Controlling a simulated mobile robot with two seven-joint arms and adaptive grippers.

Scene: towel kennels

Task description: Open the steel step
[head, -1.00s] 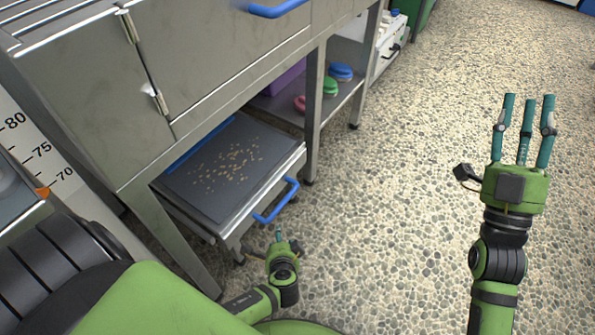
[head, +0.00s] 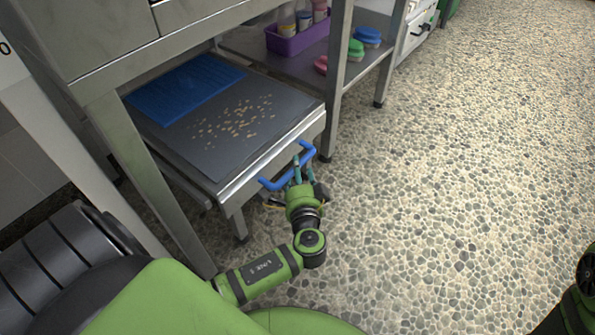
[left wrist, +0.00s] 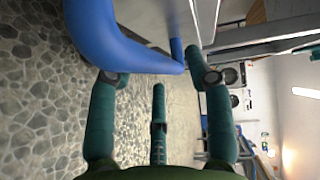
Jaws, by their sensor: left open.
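The steel step (head: 262,176) is a low pull-out platform under the steel unit, with a dark mat top and a blue bar handle (head: 271,184) on its front. It stands partly out from under the unit. My left gripper (head: 301,168) is open at the handle, its teal fingers around the bar's right part in the head view. In the left wrist view the blue handle (left wrist: 118,45) runs between and just beyond the spread fingers; I cannot tell whether they touch it. My right gripper is out of view; only a dark part of that arm shows at the lower right.
Brown crumbs (head: 238,122) and a blue mat (head: 185,90) lie on the step's top. A shelf (head: 270,58) to the right holds a purple bin (head: 297,40) and coloured brushes. A steel leg (head: 335,90) stands beside the step. The pebbled floor (head: 440,190) in front is clear.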

